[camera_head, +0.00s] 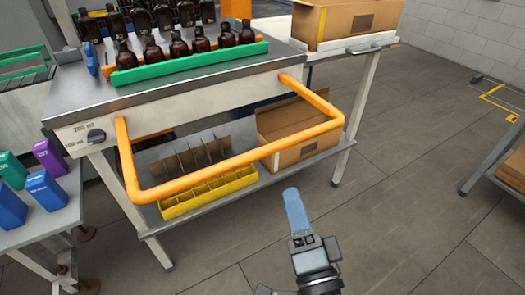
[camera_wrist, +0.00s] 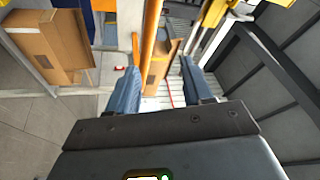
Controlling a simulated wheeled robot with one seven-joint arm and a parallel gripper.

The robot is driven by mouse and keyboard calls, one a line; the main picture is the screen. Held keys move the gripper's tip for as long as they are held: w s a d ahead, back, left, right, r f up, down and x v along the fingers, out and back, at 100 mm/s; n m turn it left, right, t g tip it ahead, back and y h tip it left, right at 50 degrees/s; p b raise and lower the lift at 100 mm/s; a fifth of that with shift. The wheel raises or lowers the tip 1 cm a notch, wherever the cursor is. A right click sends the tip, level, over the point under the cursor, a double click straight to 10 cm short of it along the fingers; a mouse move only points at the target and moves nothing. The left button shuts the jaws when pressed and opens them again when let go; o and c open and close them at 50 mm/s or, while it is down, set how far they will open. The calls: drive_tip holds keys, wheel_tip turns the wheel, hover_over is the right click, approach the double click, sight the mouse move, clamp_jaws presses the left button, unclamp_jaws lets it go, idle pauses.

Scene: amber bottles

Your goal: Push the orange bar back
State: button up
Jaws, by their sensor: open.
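The orange bar (camera_head: 245,160) is a U-shaped rail that juts out from the front of the metal worktable, with both ends at the table's front panel. My gripper (camera_head: 291,195) has blue fingers and is in front of the bar, below its right part in the head view. Clear floor shows between the fingertips and the bar. In the wrist view my gripper (camera_wrist: 158,72) is open with no object gripped. An orange strip (camera_wrist: 149,35) shows beyond the gap between the fingers; I cannot tell whether it is the same bar.
The worktable (camera_head: 190,95) carries a green rack (camera_head: 190,62) of amber bottles. A yellow divided tray (camera_head: 208,193) and a cardboard box (camera_head: 300,128) sit on its lower shelf. A side table with blue, green and purple containers (camera_head: 48,188) stands left.

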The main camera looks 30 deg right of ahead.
sight(260, 158)
drive_tip(key=w+m, duration=0.2)
drive_tip(key=w, duration=0.1)
drive_tip(key=w+a+m+h, duration=0.1)
drive_tip(key=w+m, duration=0.1)
drive_tip(key=w, duration=0.1)
drive_tip(key=w+m+g, duration=0.1)
drive_tip(key=w, duration=0.2)
drive_tip(key=shift+a+r+m+h, duration=0.15)
drive_tip(key=shift+a+m+h, duration=0.1)
drive_tip(key=shift+m+h, duration=0.15)
drive_tip(key=x, duration=0.7)
drive_tip(key=shift+w+d, duration=0.15)
drive_tip(key=shift+w, duration=0.2)
drive_tip(key=shift+c, duration=0.3)
clamp_jaws()
